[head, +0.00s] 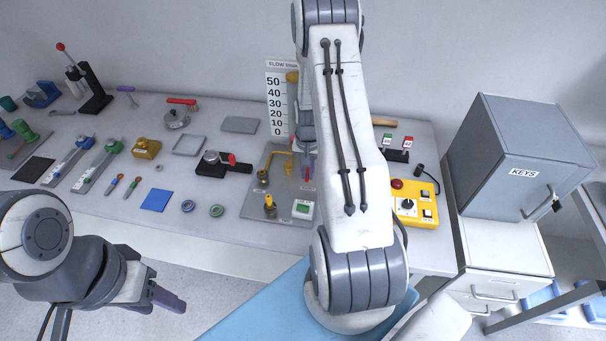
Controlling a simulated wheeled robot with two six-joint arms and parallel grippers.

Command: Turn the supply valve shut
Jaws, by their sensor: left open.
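The flow rig stands on the bench: a grey base plate (250,205) carries yellow pipework (270,160), brass fittings (269,203) and a small green display (303,208). A white flow scale (277,100) marked 0 to 50 rises behind it. My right arm reaches over the rig's right side and covers much of it. Only a sliver of my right gripper (307,168) shows at the arm's left edge, with some red beside it that may be the supply valve's handle. I cannot tell whether it touches. My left gripper (168,300) is open and empty, in front of the bench.
A black clamp with a red lever (228,162) lies left of the rig. A yellow control box (414,205) with a red button stands to its right. A grey key cabinet (525,160) stands at the right. Several tools cover the bench's left half.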

